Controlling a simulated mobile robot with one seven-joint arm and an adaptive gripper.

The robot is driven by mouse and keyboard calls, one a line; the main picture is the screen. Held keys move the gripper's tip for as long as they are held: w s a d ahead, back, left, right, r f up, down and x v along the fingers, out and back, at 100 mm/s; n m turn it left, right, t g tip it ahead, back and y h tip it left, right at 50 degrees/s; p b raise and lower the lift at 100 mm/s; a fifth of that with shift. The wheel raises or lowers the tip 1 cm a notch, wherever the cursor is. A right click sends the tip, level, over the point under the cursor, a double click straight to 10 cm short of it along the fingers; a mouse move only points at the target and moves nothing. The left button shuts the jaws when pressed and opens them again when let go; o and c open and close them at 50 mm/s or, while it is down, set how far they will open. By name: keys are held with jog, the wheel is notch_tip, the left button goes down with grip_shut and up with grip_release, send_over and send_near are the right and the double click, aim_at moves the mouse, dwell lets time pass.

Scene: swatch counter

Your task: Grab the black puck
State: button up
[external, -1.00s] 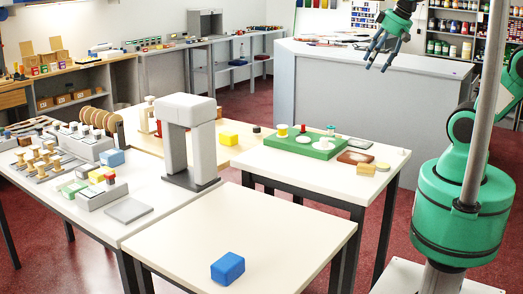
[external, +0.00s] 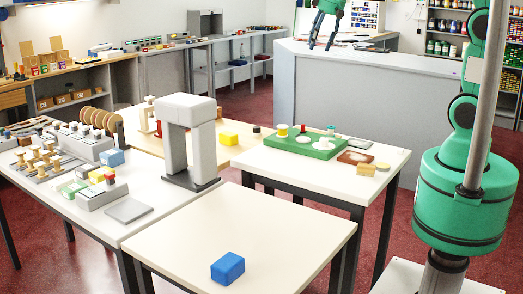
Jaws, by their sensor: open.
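A small black puck (external: 257,129) sits on the wooden-topped table, right of the grey arch and behind the yellow block. It looks upright and stands apart from its neighbours. My gripper (external: 320,46) is at the top of the external view, pointing down. It is open and empty, with its fingers spread. It appears well above the tables, up and to the right of the puck in the picture. Its exact distance from the puck cannot be told.
A grey arch (external: 187,113) stands left of the puck. A yellow block (external: 228,139) is close to the puck. A green tray (external: 315,152) holding pieces lies to the right. A blue block (external: 228,268) lies on the front table (external: 270,228), otherwise clear.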

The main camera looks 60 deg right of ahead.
jog(key=w+d+f+p, duration=0.1)
jog(key=w+d+f, duration=0.15)
jog(key=w, duration=0.45)
jog(key=w+d+f+g+p, duration=0.1)
jog(key=w+f+p, duration=0.1)
jog(key=w+f, duration=0.35)
jog(key=w+d+f+p, duration=0.1)
jog(key=w+f, duration=0.1)
jog(key=w, duration=0.7)
jog(key=w+d+f+p, duration=0.2)
jog(key=w+f, duration=0.4)
jog(key=f, duration=0.4)
jog(key=w+d+f+n+g+p, duration=0.1)
jog(key=w+d+f+p, duration=0.1)
jog(key=w+d+f, duration=0.2)
jog(key=w+f, duration=0.3)
jog(key=f, duration=0.4)
jog(key=shift+f, duration=0.2)
send_over(257, 131)
jog(key=w+d, duration=0.1)
jog(key=d, duration=0.1)
notch_tip(257, 131, down, 8)
jog(key=shift+a+f, duration=0.1)
jog(key=shift+a, duration=0.05)
